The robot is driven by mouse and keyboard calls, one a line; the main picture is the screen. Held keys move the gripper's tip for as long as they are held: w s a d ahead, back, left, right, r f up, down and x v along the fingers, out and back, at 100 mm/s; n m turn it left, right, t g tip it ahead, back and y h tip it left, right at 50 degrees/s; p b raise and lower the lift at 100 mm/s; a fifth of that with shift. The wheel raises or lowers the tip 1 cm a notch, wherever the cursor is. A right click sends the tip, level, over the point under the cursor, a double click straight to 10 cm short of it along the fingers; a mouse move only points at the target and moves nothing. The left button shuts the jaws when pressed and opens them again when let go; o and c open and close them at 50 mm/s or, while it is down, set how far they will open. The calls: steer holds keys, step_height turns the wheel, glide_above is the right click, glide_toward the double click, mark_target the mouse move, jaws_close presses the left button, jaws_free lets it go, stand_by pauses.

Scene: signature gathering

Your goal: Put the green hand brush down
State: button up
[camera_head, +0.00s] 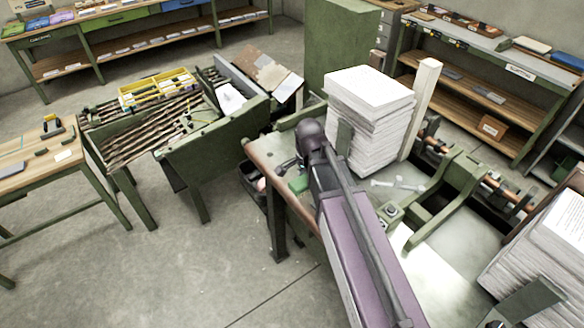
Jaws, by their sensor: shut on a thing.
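My arm reaches in from the lower right over the green machine table, with its dark wrist above the table's left edge. My gripper (289,165) is small and partly hidden beneath the wrist. It is shut on the green hand brush (299,184), of which only a small green part shows just below the jaws. The brush is near the copper-coloured front edge of the machine table (265,172). I cannot tell whether the brush touches the table top. The rest of the brush is hidden by my arm.
A tall paper stack (370,125) stands close right of my wrist, beside an upright pale post (421,105). A dark bin (254,186) sits below the table edge. Another paper stack (545,250) is at the right. The floor at lower left is clear.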

steer(key=w+a, duration=0.1)
steer(key=w, duration=0.3)
steer(key=w+a+f+b, duration=0.1)
steer(key=w, duration=0.4)
steer(key=w+a, duration=0.2)
steer(key=w, duration=0.3)
steer(key=shift+w+f, duration=0.1)
steer(key=shift+f, duration=0.1)
steer(key=shift+w, duration=0.4)
steer(key=shift+w+a+f+b, duration=0.1)
steer(key=shift+w+f+b, duration=0.15)
steer(key=shift+f+b, duration=1.55)
steer(key=shift+b, duration=0.2)
steer(key=shift+f, duration=0.2)
steer(key=o, duration=1)
steer(key=shift+r, duration=0.1)
